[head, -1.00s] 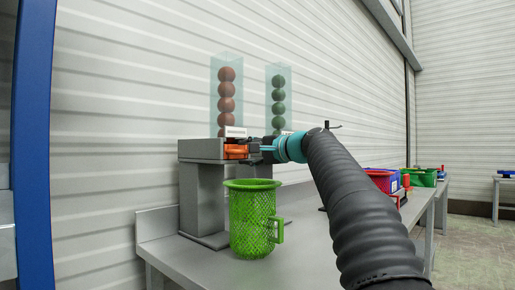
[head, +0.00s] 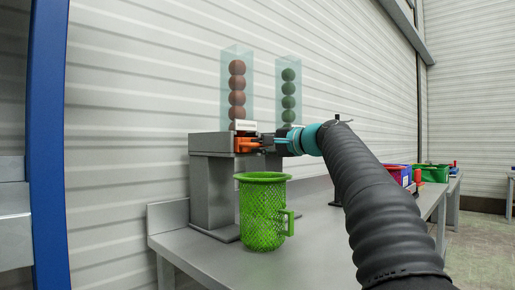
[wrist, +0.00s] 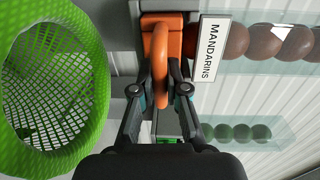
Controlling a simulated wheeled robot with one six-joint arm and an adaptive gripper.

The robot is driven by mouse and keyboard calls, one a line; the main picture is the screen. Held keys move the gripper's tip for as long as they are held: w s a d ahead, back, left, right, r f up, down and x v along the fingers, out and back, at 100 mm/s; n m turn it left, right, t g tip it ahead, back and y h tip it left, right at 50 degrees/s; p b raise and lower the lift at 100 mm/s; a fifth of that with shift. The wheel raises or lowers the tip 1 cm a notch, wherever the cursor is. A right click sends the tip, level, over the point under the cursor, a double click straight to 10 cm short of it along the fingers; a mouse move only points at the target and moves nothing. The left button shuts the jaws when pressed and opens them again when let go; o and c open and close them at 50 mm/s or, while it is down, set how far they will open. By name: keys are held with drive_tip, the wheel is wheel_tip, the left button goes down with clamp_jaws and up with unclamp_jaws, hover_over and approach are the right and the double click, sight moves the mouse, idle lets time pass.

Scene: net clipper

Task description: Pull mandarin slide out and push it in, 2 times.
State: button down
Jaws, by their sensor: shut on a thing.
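The orange mandarin slide (head: 245,144) sits at the front of the grey dispenser (head: 210,143), under a clear tube of orange-brown balls (head: 237,90). In the wrist view its orange loop handle (wrist: 161,50) stands beside the white MANDARINS label (wrist: 208,48). My gripper (wrist: 160,92) is shut on this handle, with one finger on each side of it. In the head view my gripper (head: 271,142) reaches the slide from the right. How far out the slide stands is hard to tell.
A green mesh basket (head: 263,215) stands on the grey table (head: 210,262) below the slide; its rim is close at the left in the wrist view (wrist: 75,40). A second tube holds green balls (head: 288,95). Blue, red and green bins (head: 400,175) stand farther right.

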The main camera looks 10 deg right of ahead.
drive_tip(key=b+v, duration=0.3)
drive_tip(key=v, duration=0.6)
drive_tip(key=shift+f, duration=0.3)
idle(0.5)
idle(0.6)
drive_tip(key=shift+r+p+x, duration=0.15)
drive_tip(key=shift+p+x, duration=0.8)
drive_tip(key=shift+x, duration=1.65)
drive_tip(key=shift+r+p+x, duration=0.15)
drive_tip(key=shift+p+x, duration=0.8)
drive_tip(key=shift+x, duration=1.6)
drive_tip(key=shift+d, duration=0.1)
